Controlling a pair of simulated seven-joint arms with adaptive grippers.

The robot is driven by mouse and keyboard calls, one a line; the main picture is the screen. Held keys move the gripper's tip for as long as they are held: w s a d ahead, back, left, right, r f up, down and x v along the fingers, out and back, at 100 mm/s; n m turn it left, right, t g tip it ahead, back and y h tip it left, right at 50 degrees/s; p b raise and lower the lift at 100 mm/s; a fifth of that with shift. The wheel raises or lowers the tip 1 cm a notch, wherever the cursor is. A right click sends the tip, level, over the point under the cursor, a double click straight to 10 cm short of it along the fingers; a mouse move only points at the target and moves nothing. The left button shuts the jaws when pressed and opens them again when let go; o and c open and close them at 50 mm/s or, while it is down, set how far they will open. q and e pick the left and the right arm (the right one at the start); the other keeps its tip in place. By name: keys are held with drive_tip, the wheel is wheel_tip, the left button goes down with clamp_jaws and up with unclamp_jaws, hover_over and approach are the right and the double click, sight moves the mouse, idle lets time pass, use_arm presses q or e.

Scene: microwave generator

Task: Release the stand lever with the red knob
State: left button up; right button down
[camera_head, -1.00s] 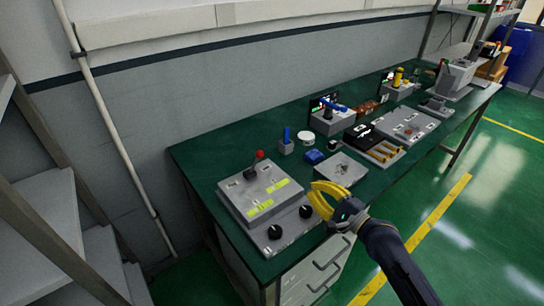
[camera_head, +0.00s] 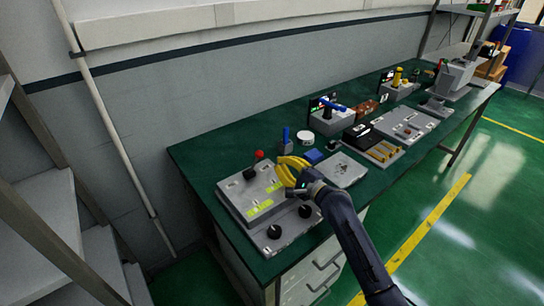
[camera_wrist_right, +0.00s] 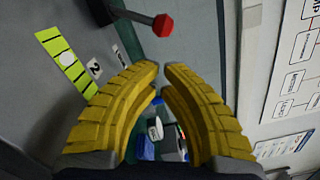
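The stand lever with its red knob (camera_head: 259,154) rises from a grey control box (camera_head: 236,205) at the near left of the green bench. The knob (camera_wrist_right: 163,25) also shows in the right wrist view, beyond the fingertips. My right gripper (camera_head: 280,170), with yellow fingers, is just right of the lever and apart from it. In the right wrist view the two yellow fingers (camera_wrist_right: 161,68) have a narrow gap between their tips, with nothing gripped. My left gripper is not in view.
Two black dials (camera_head: 289,219) sit on the box's front panel. A grey wall runs behind the bench (camera_head: 200,157).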

sight(255, 163)
drive_tip(key=shift+x, duration=2.65)
drive_tip(key=shift+r, duration=0.1)
drive_tip(key=shift+r, duration=0.1)
drive_tip(key=shift+s+a+r+n, duration=0.1)
drive_tip(key=shift+a+r+n, duration=0.05)
drive_tip(key=shift+n, duration=0.25)
